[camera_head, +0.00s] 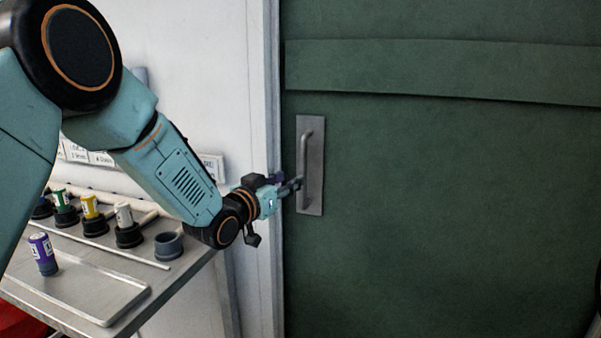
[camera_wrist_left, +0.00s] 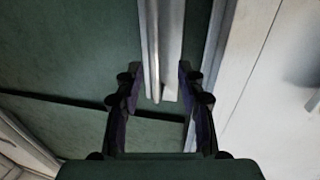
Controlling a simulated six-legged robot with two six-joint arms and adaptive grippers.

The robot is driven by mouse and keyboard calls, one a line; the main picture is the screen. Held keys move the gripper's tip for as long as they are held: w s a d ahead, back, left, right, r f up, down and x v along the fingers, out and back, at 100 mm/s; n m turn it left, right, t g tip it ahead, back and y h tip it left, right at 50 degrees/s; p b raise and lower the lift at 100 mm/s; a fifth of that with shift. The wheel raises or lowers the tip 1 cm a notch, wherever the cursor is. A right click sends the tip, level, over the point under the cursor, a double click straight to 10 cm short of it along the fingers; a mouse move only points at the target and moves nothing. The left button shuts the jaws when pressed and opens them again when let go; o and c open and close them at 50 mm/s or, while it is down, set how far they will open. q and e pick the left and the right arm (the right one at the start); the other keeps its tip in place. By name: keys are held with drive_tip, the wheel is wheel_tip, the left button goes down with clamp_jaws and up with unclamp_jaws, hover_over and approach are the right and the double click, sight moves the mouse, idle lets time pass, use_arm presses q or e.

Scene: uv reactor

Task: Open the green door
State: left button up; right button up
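The green door (camera_head: 440,210) fills the right half of the head view and looks closed against its pale frame. A grey vertical pull handle (camera_head: 306,165) on a metal plate (camera_head: 317,150) sits near its left edge. My left gripper (camera_head: 295,186) reaches in from the left, with its fingertips at the lower part of the handle. In the left wrist view the two dark fingers of the left gripper (camera_wrist_left: 160,80) are spread apart. The handle bar (camera_wrist_left: 152,50) lines up with the gap between them, with no clear contact. My right gripper is not in view.
A metal table (camera_head: 190,275) stands at the lower left beneath my left arm. It holds a tray (camera_head: 95,300), several capped vials in black holders and a purple vial (camera_head: 43,254). The white wall (camera_head: 205,70) is left of the door. The floor is not visible.

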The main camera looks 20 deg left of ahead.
sight(302, 173)
use_arm(q)
drive_tip(key=shift+w+d+r, duration=0.4)
drive_tip(key=shift+w+d, duration=0.25)
drive_tip(key=shift+d, duration=0.15)
drive_tip(key=w, duration=0.2)
drive_tip(key=w+f, duration=0.1)
drive_tip(key=w, duration=0.1)
drive_tip(key=shift+w+d+b, duration=0.1)
drive_tip(key=shift+w+b, duration=0.2)
drive_tip(key=shift+b, duration=0.1)
drive_tip(key=shift+d+r, duration=0.4)
drive_tip(key=shift+r, duration=0.05)
drive_tip(key=shift+w+a+f, duration=0.15)
drive_tip(key=shift+w+f, duration=0.1)
drive_tip(key=shift+w, duration=0.05)
drive_tip(key=shift+c, duration=1)
drive_tip(key=shift+s+r, duration=0.15)
drive_tip(key=shift+r, duration=0.05)
drive_tip(key=c, duration=0.3)
drive_tip(key=shift+f, duration=0.15)
clamp_jaws()
